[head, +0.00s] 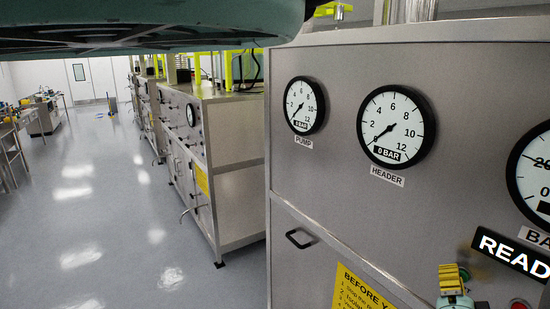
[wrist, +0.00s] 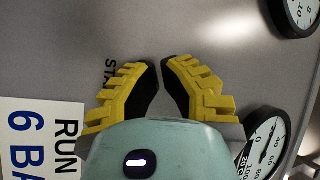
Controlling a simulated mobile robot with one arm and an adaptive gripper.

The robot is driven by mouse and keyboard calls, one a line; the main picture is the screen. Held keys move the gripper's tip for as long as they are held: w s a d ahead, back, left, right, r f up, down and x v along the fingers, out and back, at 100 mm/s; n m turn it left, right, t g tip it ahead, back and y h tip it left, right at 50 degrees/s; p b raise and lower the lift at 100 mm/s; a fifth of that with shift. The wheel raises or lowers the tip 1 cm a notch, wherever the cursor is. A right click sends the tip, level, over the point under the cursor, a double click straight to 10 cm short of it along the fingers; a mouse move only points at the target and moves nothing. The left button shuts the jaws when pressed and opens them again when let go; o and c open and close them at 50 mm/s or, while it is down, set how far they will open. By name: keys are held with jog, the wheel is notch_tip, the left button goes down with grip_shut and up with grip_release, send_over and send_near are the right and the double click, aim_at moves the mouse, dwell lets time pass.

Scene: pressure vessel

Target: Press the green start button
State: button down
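My gripper is at the lower right, in front of the panel below the gauges. I cannot tell whether it touches the button. In the wrist view, the yellow and black fingers of my gripper (wrist: 162,63) come together at their tips, with nothing between them. A label starting "STA" (wrist: 110,72) shows beside the left finger. The green button does not show in the wrist view.
A red button (head: 520,303) is to the right of the green one. A black READY-type sign (head: 510,255) is above. The pump gauge (head: 304,105) and header gauge (head: 397,125) read near 0. A black handle (head: 300,239) sticks out. The floor (head: 90,190) at left is clear.

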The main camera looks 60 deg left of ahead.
jog(key=shift+w, duration=0.35)
jog(key=shift+s, duration=0.1)
jog(key=shift+s+a, duration=0.1)
jog(key=shift+s, duration=0.25)
jog(key=s+b, duration=0.1)
jog(key=s, duration=0.5)
dwell(0.5)
jog(key=shift+r, duration=0.1)
dwell(0.4)
